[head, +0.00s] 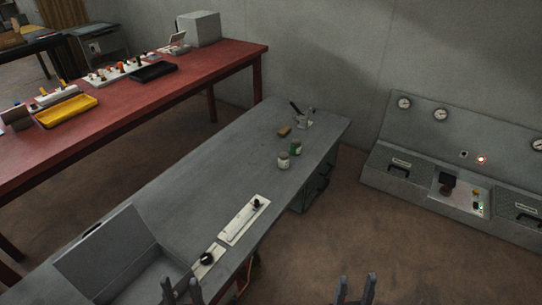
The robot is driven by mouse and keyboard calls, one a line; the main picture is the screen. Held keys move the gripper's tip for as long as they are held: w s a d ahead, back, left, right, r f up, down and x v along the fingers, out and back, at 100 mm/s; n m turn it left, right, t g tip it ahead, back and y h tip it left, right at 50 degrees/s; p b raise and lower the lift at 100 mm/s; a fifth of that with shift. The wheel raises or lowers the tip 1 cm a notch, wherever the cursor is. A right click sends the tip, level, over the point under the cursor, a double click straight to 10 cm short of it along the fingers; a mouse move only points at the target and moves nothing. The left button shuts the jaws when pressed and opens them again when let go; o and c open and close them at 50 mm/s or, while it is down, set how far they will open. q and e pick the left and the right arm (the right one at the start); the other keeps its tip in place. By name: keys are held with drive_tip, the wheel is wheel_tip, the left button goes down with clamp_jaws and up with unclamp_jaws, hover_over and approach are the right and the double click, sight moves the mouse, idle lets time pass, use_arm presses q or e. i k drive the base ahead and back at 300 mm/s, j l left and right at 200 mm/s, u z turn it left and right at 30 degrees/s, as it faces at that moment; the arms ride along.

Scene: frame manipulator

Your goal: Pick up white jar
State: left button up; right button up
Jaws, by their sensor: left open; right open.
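The white jar (283,161) stands upright on the grey table (190,178), near its right edge toward the far end. A green jar (296,148) stands close beside it, a little farther back and to the right. My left gripper (182,290) is at the bottom of the head view, near the front end of the table, open and empty. My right gripper (356,288) is at the bottom right, over the floor, open and empty. Both grippers are far from the white jar.
A brown block (284,132) and a small metal device (303,118) are behind the jars. A panel with a lever (244,221), a black knob (207,259) and an open grey box (115,262) occupy the near table. A control console (450,185) stands right across open floor.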

sight(283, 160)
drive_tip(key=i+l+u, duration=0.2)
drive_tip(key=u, duration=0.25)
drive_tip(key=i+l+u, duration=0.25)
drive_tip(key=u, duration=0.15)
drive_tip(key=i+l, duration=0.2)
drive_tip(key=l, duration=0.15)
drive_tip(key=i+l+u, duration=0.1)
drive_tip(key=i+l, duration=0.25)
drive_tip(key=l, duration=0.3)
drive_tip(key=i+l+u, duration=0.1)
drive_tip(key=l, duration=0.25)
drive_tip(key=i+l, duration=0.25)
drive_tip(key=l, duration=0.15)
drive_tip(key=i+l+u, duration=0.1)
drive_tip(key=l, duration=0.25)
drive_tip(key=i+l, duration=0.25)
drive_tip(key=l+u, duration=0.05)
drive_tip(key=l, duration=0.05)
